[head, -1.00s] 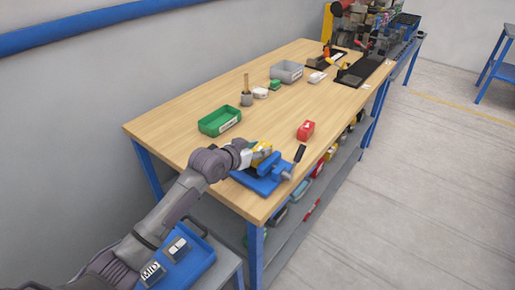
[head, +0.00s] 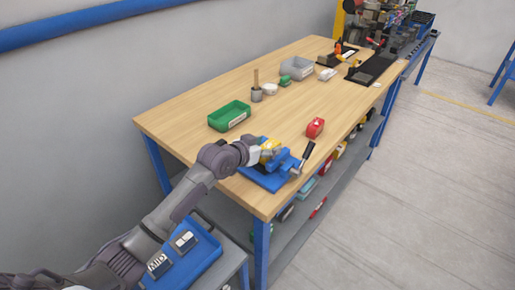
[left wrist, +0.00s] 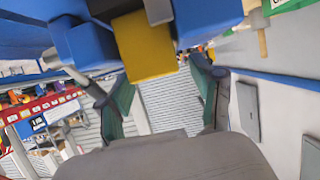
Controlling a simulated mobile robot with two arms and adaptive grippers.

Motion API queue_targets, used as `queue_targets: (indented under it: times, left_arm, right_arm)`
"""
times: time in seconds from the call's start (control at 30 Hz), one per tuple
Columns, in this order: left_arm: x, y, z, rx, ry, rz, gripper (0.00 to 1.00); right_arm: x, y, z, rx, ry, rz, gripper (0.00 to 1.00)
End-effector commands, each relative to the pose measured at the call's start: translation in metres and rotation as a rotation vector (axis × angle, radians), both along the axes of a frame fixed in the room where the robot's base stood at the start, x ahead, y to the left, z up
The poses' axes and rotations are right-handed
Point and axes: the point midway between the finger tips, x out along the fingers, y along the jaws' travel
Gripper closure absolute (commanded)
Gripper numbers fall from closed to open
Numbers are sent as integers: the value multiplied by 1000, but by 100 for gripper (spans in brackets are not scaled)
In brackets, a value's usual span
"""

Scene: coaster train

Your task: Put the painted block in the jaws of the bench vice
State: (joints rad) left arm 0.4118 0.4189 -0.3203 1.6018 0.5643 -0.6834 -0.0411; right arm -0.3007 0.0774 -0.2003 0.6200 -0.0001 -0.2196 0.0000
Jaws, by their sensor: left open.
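My left gripper (head: 260,154) is just left of the block. In the left wrist view its two green-padded fingers (left wrist: 160,78) are spread apart, with the block showing beyond the tips and nothing held between them. My right gripper is out of view.
A green bin (head: 229,116) stands behind the vice, and a red box (head: 315,127) lies to its right. A grey bin (head: 296,68) is farther back. The wooden top between is mostly clear.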

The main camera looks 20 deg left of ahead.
Motion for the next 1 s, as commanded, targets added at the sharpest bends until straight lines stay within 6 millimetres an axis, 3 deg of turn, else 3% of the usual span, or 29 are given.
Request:
queue_targets:
  times: [0.5,0.7,1.0]
  left_arm:
    - [-86,31,35,3,2,-1,34]
    - [-101,37,43,3,1,0,34]
    - [-102,37,44,1,2,1,34]
  right_arm:
    - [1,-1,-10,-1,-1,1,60]
    - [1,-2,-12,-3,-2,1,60]
    - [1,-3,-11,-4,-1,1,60]
